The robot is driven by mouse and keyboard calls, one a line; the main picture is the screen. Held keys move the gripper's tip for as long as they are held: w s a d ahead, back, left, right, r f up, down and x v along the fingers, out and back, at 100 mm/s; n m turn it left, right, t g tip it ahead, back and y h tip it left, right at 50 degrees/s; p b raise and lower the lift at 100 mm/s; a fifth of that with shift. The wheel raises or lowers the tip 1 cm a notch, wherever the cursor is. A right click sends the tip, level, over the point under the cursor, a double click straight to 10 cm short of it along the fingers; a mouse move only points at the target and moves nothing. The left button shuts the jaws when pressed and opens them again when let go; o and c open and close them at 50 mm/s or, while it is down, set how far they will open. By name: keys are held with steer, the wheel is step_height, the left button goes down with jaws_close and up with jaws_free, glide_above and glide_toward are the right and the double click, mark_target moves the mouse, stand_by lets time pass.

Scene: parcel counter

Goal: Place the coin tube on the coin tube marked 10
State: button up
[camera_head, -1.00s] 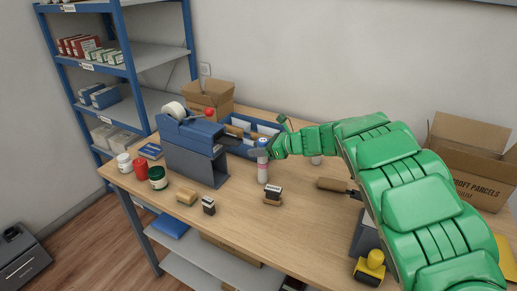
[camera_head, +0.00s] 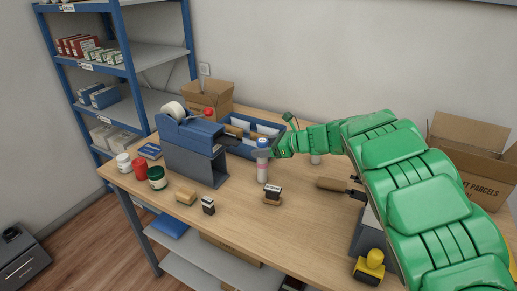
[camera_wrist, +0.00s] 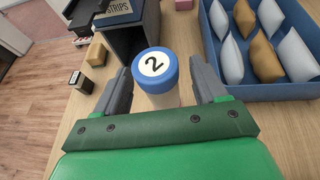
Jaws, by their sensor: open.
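A blue-capped coin tube marked 2 (camera_wrist: 155,66) stands upright between the two spread fingers of my gripper (camera_wrist: 160,75) in the wrist view. Small gaps show on both sides of it. In the head view the blue cap (camera_head: 262,143) tops a white and pinkish upright column (camera_head: 262,171) on the counter; I cannot tell whether this is one tube or two stacked. My gripper (camera_head: 273,150) is open just right of its upper part. A pale upright cylinder (camera_head: 315,160) shows partly behind my arm. No mark 10 is readable.
A grey-blue dispenser (camera_head: 192,150) stands left of the column, and a blue divided tray (camera_head: 265,126) lies behind it. A stamp (camera_head: 272,195) stands close in front. A wooden-handled tool (camera_head: 333,184) lies to the right. The front middle of the counter (camera_head: 245,225) is clear.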

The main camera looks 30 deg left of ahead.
steer(key=v, duration=0.9)
steer(key=shift+d, duration=0.35)
steer(key=shift+r, duration=0.1)
